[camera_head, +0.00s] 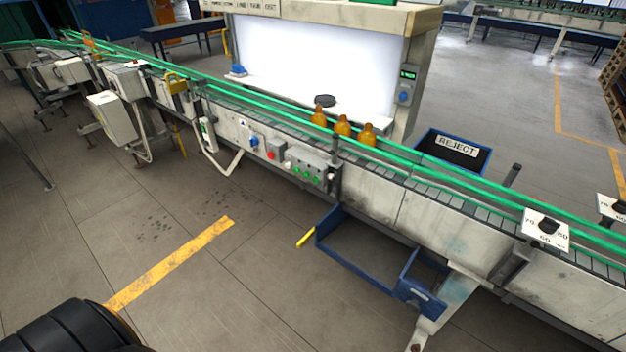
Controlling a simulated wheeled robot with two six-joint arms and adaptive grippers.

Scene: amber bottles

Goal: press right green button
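A grey control box (308,169) is fixed to the front side of the conveyor, below the bottles. Several small green buttons show on its face, the right green button (317,180) near the box's right end. They are too small to tell whether any is pressed. Neither of my grippers is in view, and nothing touches the box.
Amber bottles (342,126) stand on the conveyor (400,200) before a bright panel (310,62). A red button (271,155) is left of the box. A blue open frame (350,262) juts out below right.

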